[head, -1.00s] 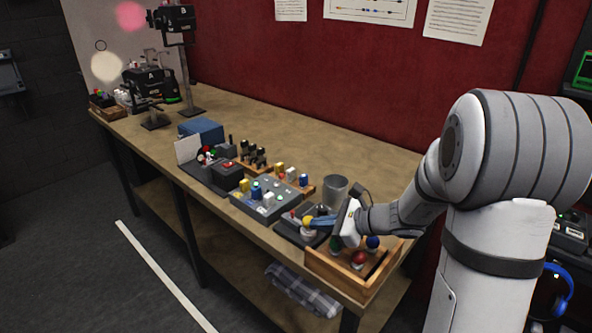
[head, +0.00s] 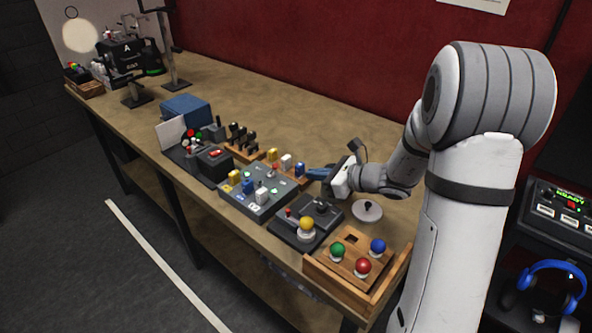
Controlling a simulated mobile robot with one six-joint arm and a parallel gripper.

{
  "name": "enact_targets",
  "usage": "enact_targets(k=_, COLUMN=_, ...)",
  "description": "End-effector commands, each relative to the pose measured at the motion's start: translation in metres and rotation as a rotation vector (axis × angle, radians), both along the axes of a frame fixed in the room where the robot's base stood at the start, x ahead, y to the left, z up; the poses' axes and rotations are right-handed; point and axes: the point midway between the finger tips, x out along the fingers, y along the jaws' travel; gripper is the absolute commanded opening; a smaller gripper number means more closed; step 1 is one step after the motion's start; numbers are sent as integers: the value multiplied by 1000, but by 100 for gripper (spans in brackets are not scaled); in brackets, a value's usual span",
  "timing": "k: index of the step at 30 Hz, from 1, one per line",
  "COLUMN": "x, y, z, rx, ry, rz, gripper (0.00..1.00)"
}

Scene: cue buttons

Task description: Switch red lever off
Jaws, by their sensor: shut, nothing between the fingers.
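A small red-tipped lever (head: 288,213) stands at the left of a dark grey box (head: 292,236) near the front edge of the bench. It is too small to tell its exact tilt. A yellow ball knob (head: 306,223) stands beside it on the same box, with another dark lever (head: 320,203) behind. My gripper (head: 309,173) has blue fingers pointing left. It is shut and empty, above and behind the box, near the blue-capped peg of the neighbouring wooden rack, and apart from the red-tipped lever.
A wooden tray (head: 325,270) with green, red and blue balls stands to the right. A grey button panel (head: 262,207) lies to the left, with a dark box with a red switch (head: 214,153) beyond. A round grey disc (head: 370,212) sits under my arm.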

Motion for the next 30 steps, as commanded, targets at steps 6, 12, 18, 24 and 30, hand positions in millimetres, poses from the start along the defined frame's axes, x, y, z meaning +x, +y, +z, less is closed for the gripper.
enact_targets(k=6, x=16, y=21, z=-10, rx=0, ry=2, rz=1, gripper=0)
enact_targets(k=12, x=38, y=48, z=-23, rx=0, ry=2, rz=1, gripper=0)
enact_targets(k=18, x=52, y=65, z=-31, rx=0, ry=0, rz=-2, gripper=0)
enact_targets(k=24, x=56, y=70, z=-34, rx=0, ry=-1, rz=-4, gripper=0)
enact_targets(k=30, x=56, y=69, z=-34, rx=0, ry=-1, rz=-5, gripper=0)
